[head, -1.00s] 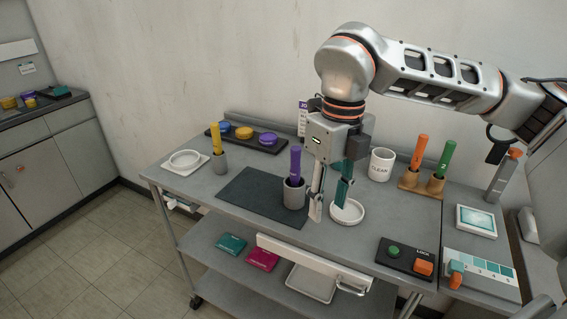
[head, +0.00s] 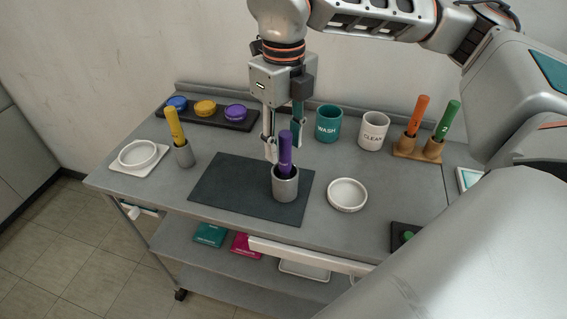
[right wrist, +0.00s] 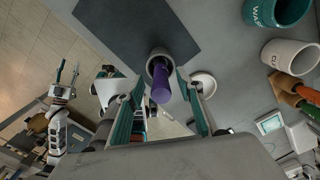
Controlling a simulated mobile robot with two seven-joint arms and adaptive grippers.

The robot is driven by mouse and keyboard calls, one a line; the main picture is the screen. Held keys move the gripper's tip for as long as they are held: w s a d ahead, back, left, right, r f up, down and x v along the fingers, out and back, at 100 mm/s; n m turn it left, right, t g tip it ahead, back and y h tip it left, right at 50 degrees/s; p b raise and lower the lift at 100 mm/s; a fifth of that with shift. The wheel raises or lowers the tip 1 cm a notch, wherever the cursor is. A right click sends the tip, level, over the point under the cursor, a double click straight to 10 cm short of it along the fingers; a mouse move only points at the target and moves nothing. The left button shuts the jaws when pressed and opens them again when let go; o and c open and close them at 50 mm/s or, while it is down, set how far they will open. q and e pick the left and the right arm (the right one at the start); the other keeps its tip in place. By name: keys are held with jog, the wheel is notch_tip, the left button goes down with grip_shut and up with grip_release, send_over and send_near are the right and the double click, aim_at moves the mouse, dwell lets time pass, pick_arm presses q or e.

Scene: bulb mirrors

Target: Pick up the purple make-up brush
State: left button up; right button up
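The purple make-up brush (head: 285,152) stands upright in a grey cup (head: 285,187) on the dark mat (head: 225,185). My right gripper (head: 284,152) is open, its fingers pointing down just behind the brush handle in the head view, one to each side. In the right wrist view the brush (right wrist: 160,86) shows between the spread fingers (right wrist: 160,95), with the cup (right wrist: 159,62) beyond. I cannot tell whether a finger touches it. My left gripper (right wrist: 68,74) shows small at the left of the right wrist view, empty and apparently open; the head view does not show it.
A yellow brush (head: 174,126) stands in a cup at left, near a white dish (head: 138,153). A white round dish (head: 347,194) lies right of the mat. The WASH cup (head: 328,124), CLEAN cup (head: 373,131) and a wooden holder (head: 418,146) with orange and green brushes stand behind.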

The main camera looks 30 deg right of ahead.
aim_at(285, 161)
jog(key=f, duration=0.4)
jog(key=shift+s+d+f, duration=0.1)
jog(key=shift+s+f, duration=0.2)
jog(key=shift+s, duration=0.05)
jog(key=shift+w+f, duration=0.1)
jog(key=shift+f, duration=0.2)
jog(key=shift+c, duration=0.4)
grip_shut()
jog(key=shift+r, duration=0.1)
